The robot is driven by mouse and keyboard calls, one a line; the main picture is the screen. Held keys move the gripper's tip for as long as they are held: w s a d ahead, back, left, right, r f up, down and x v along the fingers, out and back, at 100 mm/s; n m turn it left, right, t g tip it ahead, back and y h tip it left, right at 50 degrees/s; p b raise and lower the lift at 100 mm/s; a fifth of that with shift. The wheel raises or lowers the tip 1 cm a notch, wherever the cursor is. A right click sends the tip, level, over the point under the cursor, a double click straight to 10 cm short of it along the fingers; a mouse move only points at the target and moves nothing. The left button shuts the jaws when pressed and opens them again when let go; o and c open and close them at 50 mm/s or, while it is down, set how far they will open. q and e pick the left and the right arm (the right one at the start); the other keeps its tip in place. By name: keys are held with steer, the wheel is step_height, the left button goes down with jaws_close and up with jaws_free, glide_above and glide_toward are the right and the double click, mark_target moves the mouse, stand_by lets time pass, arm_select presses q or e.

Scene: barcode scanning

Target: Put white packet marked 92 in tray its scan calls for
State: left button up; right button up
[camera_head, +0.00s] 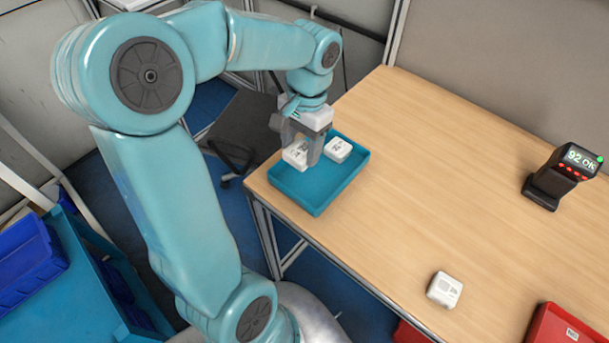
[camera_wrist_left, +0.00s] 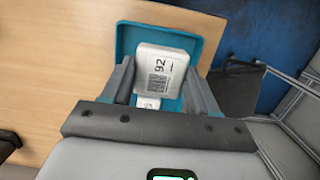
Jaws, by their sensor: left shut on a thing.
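My left gripper (camera_head: 303,148) is shut on the white packet marked 92 (camera_head: 295,155). It holds the packet over the left part of the teal tray (camera_head: 318,208) at the table's left corner. In the left wrist view the packet (camera_wrist_left: 158,70) shows "92" and a barcode between the fingers of my left gripper (camera_wrist_left: 155,85), with the teal tray (camera_wrist_left: 124,45) behind it. Another white packet (camera_head: 338,149) is in the teal tray. The scanner (camera_head: 558,178) at the right shows "92 OK" with a green light. My right gripper is not in view.
A red tray (camera_head: 563,328) with a label is at the lower right edge. A loose white packet (camera_head: 444,289) lies on the wooden table (camera_head: 420,180) near its front edge. The table's middle is clear. Blue bins (camera_head: 30,262) stand at the far left.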

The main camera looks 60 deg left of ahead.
arm_select(q)
glide_toward(300, 190)
steer(key=f, duration=0.2)
steer(key=s+f, duration=0.1)
steer(key=f, duration=0.2)
steer(key=shift+f, duration=0.35)
steer(key=shift+f, duration=0.2)
steer(key=o, duration=1.2)
steer(key=shift+c, duration=0.2)
steer(key=shift+r, duration=0.1)
